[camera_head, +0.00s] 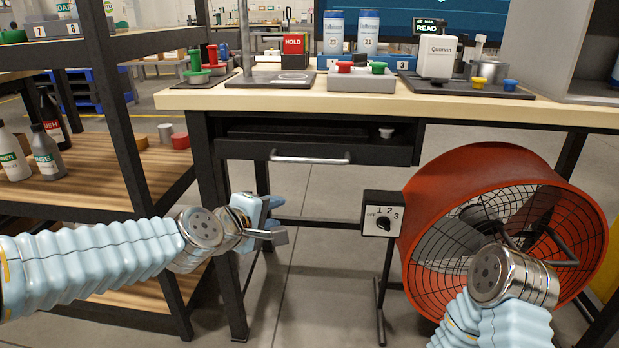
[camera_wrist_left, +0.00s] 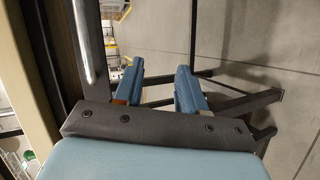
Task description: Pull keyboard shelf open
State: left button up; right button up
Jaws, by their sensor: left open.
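The keyboard shelf (camera_head: 370,153) is a black pull-out shelf under the wooden worktop, with a silver bar handle (camera_head: 310,158) on its front. A dark keyboard and a small white object (camera_head: 386,132) show in the shadowed gap above its front. My left gripper (camera_head: 272,218) is open and empty, below and left of the handle, not touching it. In the left wrist view its two blue fingers (camera_wrist_left: 158,88) are apart, and a silver bar (camera_wrist_left: 88,45), apparently the handle, runs to their left. My right arm is at the lower right; its fingers cannot be made out against the fan.
A large red fan (camera_head: 440,190) with a control box (camera_head: 383,214) stands below the shelf's right end. A dark rack (camera_head: 120,110) with bottles is at the left. The worktop (camera_head: 200,99) carries canisters and trays. Floor below the shelf's middle is mostly clear.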

pick_arm(q)
jog(key=n+t+h, duration=0.1)
jog(key=t+h, duration=0.1)
send_near(308, 161)
jog(key=p+x, duration=0.1)
jog(key=x, duration=0.8)
jog(key=shift+w+d, duration=0.2)
jog(key=shift+w+d+f+y, duration=0.25)
jog(key=shift+w+y, duration=0.15)
jog(key=shift+w, duration=0.1)
pick_arm(e)
jog(key=shift+d+r, duration=0.15)
pick_arm(q)
grip_shut()
